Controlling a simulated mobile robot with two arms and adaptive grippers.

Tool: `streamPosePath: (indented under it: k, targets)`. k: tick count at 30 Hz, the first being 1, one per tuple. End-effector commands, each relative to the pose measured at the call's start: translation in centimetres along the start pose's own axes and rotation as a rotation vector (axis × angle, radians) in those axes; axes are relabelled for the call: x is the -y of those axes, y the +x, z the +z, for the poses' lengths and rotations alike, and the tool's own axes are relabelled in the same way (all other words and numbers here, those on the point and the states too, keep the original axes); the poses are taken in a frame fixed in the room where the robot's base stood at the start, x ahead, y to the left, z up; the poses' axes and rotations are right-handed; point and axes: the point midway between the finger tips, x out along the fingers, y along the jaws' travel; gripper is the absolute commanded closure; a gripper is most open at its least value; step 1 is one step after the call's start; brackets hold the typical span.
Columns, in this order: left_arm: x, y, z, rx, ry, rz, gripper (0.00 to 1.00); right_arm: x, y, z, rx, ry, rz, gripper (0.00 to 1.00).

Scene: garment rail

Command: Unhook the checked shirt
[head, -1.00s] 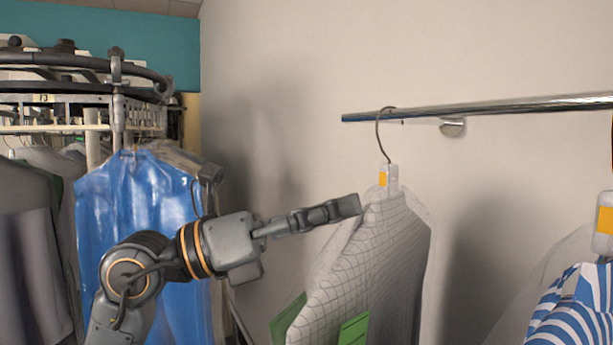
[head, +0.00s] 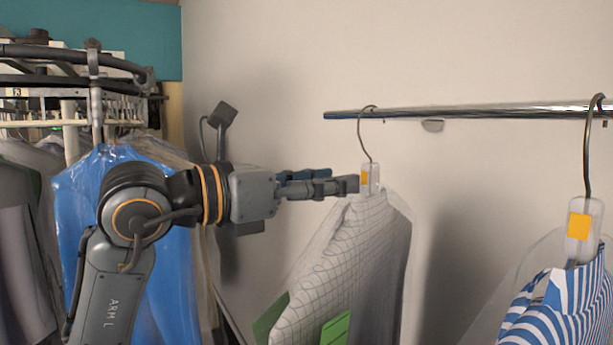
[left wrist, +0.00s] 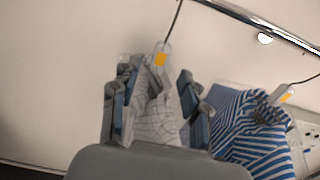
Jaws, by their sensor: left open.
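The checked shirt (head: 350,255), pale with a dark grid, hangs in a clear cover near the free left end of the rail (head: 470,112). Its hook (head: 361,135) is over the rail, and a clear tag block with an orange patch (head: 370,178) sits at the hanger's neck. My left gripper (head: 350,184) is level with this block, its fingertips beside it. In the left wrist view, the open fingers (left wrist: 155,100) stand on both sides of the checked shirt's top (left wrist: 155,118), with the tag block (left wrist: 161,56) beyond them. My right gripper is not in view.
A blue-and-white striped shirt (head: 565,310) hangs on the same rail to the right. Blue bagged clothing (head: 100,200) and grey garments (head: 25,250) hang on another rack at left. The wall is behind; bare rail lies between the two shirts.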

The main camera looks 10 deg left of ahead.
Motion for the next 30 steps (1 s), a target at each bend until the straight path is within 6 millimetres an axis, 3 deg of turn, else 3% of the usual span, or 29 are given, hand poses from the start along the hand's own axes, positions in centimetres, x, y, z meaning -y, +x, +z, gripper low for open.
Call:
streamPosePath:
  k: [18, 30]
  targets:
    - [0.1, 6.2, 0.1, -0.001, -0.002, -0.002, 0.55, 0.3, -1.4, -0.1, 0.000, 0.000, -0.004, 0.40]
    - [0.1, 7.9, 0.0, 0.000, 0.000, -0.002, 0.55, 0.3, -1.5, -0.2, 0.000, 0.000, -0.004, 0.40]
